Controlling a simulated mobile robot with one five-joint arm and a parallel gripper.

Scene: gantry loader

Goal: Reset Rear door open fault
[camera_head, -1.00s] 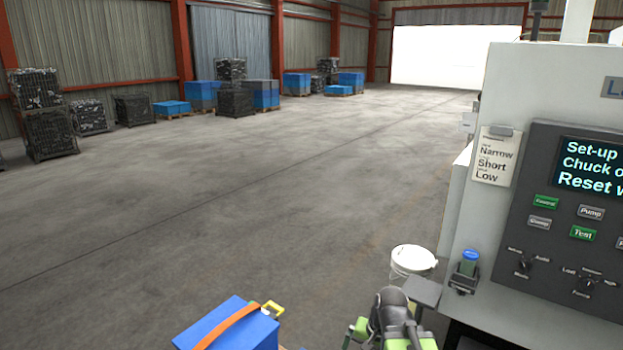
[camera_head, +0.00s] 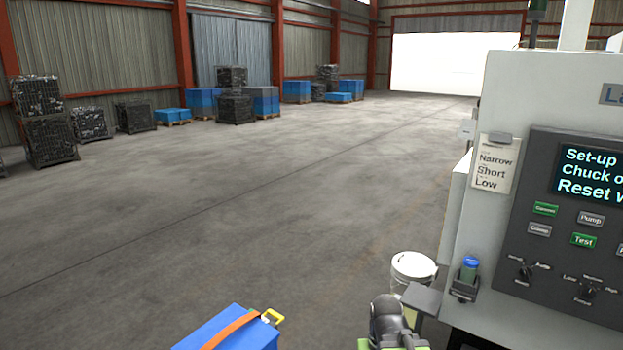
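The machine's control panel (camera_head: 535,255) is at the right, cut off by the picture's edge. Its screen (camera_head: 590,174) reads "Set-up", "Chuck o…" and "Reset w…". Below the screen are a green button, a grey "Pump" button (camera_head: 591,219), a second grey button (camera_head: 539,230) and a green "Test" button (camera_head: 583,240). Two rotary knobs (camera_head: 525,272) sit lower down. No rear door can be made out. Part of my arm shows at the bottom centre, left of the panel and apart from it. My gripper's fingers cannot be made out.
A note (camera_head: 494,165) reading "Narrow, Short, Low" hangs on the machine's side. A blue-capped container (camera_head: 468,270) sits in a holder. A white bucket (camera_head: 414,267) stands beside the machine. A blue box with an orange strap (camera_head: 220,334) is at the bottom. The floor at left is open.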

